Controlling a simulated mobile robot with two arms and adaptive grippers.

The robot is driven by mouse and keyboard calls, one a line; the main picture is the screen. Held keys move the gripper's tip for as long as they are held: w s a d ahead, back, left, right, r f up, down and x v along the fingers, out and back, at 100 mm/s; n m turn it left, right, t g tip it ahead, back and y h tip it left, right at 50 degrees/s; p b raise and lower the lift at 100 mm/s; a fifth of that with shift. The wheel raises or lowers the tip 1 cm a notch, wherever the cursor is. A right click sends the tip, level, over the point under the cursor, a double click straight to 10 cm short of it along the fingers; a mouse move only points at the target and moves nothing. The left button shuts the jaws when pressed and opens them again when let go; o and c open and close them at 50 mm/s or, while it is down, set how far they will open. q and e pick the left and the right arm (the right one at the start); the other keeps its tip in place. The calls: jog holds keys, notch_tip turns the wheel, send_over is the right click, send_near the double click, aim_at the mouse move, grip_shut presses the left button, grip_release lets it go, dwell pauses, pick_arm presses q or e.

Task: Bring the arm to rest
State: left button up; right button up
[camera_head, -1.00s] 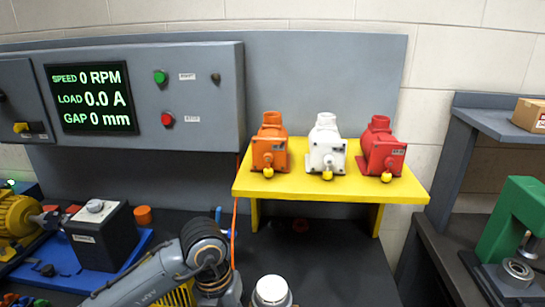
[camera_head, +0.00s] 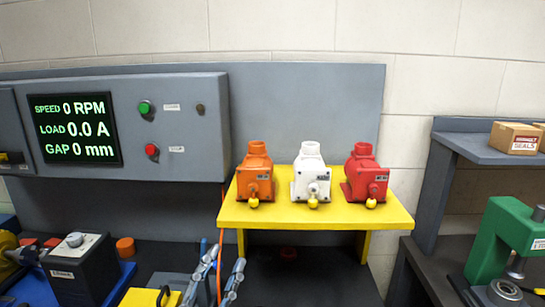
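Two grey fingers of my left gripper (camera_head: 226,256) stick up at the bottom, left of centre. They are spread apart with nothing seen between them, in front of the dark bench and below the yellow shelf. The rest of my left arm is below the picture edge. My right gripper is not in view. An orange motor (camera_head: 255,176), a white motor (camera_head: 312,178) and a red motor (camera_head: 367,178) stand in a row on the yellow shelf (camera_head: 290,218), each with a yellow tag or knob in front. The gripper touches none of them.
A control panel (camera_head: 190,110) with a lit screen (camera_head: 75,128) hangs at left. A black box (camera_head: 78,272) and an orange cap (camera_head: 125,247) are below it. A green press (camera_head: 505,240) and a cardboard box (camera_head: 516,138) are at right. The bench under the shelf looks mostly clear.

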pick_arm(q)
jog(key=s+a+f+n+g+y, duration=0.2)
jog(key=a+f+n+g+y, duration=0.3)
jog(key=f, duration=0.5)
jog(key=s+a+f+n+g+y, duration=0.25)
jog(key=a+f+n+y, duration=0.2)
jog(key=a+f, duration=0.4)
jog(key=s+d+f+g+h, duration=0.1)
jog(key=s+d+f+g, duration=0.1)
jog(key=s+f+g, duration=1.2)
jog(key=s+f+t, duration=0.1)
jog(key=s+f, duration=0.2)
jog(key=f, duration=1)
jog(key=s+f+t, duration=0.1)
jog(key=s+f, duration=0.2)
jog(key=f, duration=1)
jog(key=s+a+f+g, duration=0.1)
jog(key=s+a+f, duration=0.2)
jog(key=s+f, duration=1.3)
jog(key=shift+s+a+f, duration=0.2)
jog(key=shift+s+f, duration=0.1)
jog(key=shift+f, duration=0.1)
